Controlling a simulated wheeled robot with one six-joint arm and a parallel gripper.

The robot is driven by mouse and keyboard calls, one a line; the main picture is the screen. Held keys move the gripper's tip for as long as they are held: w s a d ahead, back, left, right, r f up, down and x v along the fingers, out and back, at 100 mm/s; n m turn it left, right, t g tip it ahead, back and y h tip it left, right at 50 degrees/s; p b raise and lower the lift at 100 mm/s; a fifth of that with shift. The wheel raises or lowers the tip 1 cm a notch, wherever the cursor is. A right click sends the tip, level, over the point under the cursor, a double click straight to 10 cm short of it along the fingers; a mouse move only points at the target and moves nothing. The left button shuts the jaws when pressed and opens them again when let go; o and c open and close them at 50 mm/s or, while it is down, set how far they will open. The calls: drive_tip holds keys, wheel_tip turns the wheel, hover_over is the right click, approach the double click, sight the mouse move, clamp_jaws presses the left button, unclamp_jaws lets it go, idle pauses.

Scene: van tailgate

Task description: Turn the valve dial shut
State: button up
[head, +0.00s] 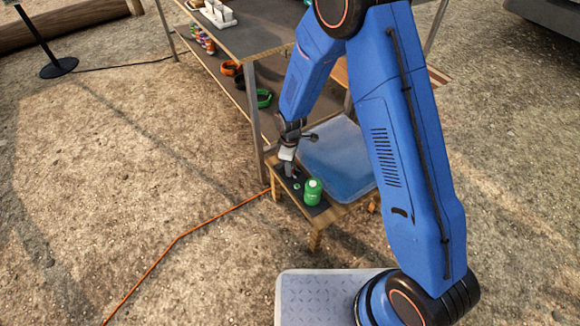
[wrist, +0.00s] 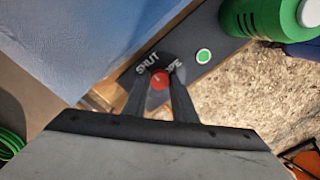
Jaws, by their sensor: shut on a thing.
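The valve dial (wrist: 159,79) is a small red knob on a dark panel, with the words SHUT to its upper left and OPEN, partly covered, to its upper right. My gripper (wrist: 160,90) has its two dark fingers on either side of the knob and is shut on it. I cannot tell clearly which word the dial points to. In the head view my gripper (head: 289,172) reaches down to the dark panel on a low wooden stand, and it hides the dial there.
A green bottle (head: 313,192) stands near the panel's front end, and a round green button (wrist: 203,56) lies between it and the dial. A blue padded surface (head: 340,165) is close beside the panel. A table leg (head: 255,130) stands just left.

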idle(0.4)
drive_tip(key=o, duration=1)
drive_tip(key=shift+o, duration=0.2)
drive_tip(key=shift+r, duration=0.1)
wheel_tip(320, 180, up, 17)
drive_tip(key=shift+r, duration=0.2)
drive_tip(key=s+d+r+m+t, duration=0.1)
drive_tip(key=s+d+r+m, duration=0.3)
drive_tip(key=d+r, duration=0.5)
drive_tip(key=s+d+r+m+t, duration=0.1)
drive_tip(key=s+d+r+m, duration=0.2)
drive_tip(key=s+d+r, duration=0.5)
drive_tip(key=s+d+r+m+t, duration=0.1)
drive_tip(key=s+d+r+m, duration=0.2)
drive_tip(key=s+d, duration=0.3)
drive_tip(key=s+d+r+m+t, duration=0.1)
drive_tip(key=s+d+r+m, duration=0.3)
drive_tip(key=s, duration=0.8)
drive_tip(key=d+m, duration=0.1)
drive_tip(key=d, duration=0.1)
drive_tip(key=shift+s+d+t, duration=0.15)
drive_tip(key=shift+d+t, duration=0.15)
drive_tip(key=shift+t, duration=0.1)
